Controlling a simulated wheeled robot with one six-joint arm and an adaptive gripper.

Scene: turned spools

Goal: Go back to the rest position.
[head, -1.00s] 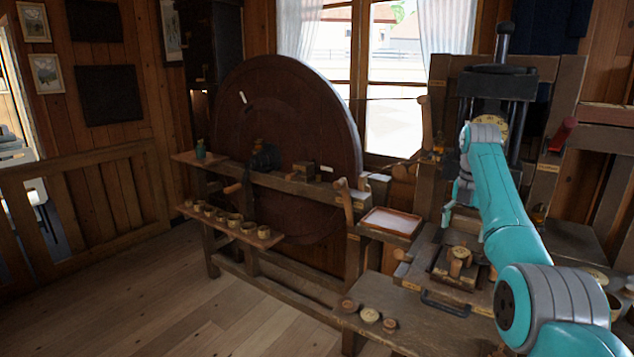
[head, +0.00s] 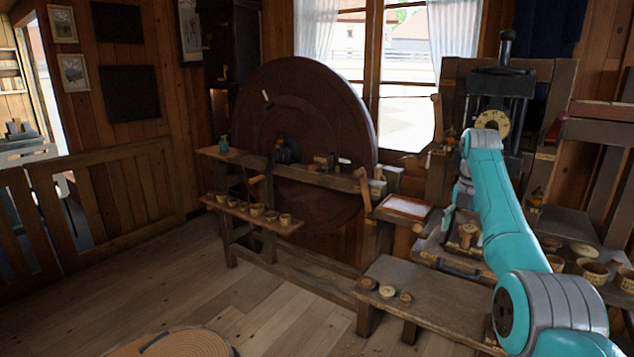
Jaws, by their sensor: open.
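My teal and grey arm reaches up from the lower right of the head view. Its end folds down behind the upper link. My gripper (head: 449,216) shows small at the left of that link, pointing down above the bench, partly hidden by the arm. It is open, and I see nothing held in it. A turned wooden spool (head: 467,235) stands on the bench below and beside it. Whether the gripper is clear of the spool by much, I cannot tell.
A low bench (head: 425,300) holds several small round pieces at its left end. A large dark wheel (head: 330,110) stands behind a shelf of small cups (head: 256,210). Bowls (head: 592,270) stand at right. A round mat (head: 185,344) lies front left. Open floor (head: 270,300) lies between.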

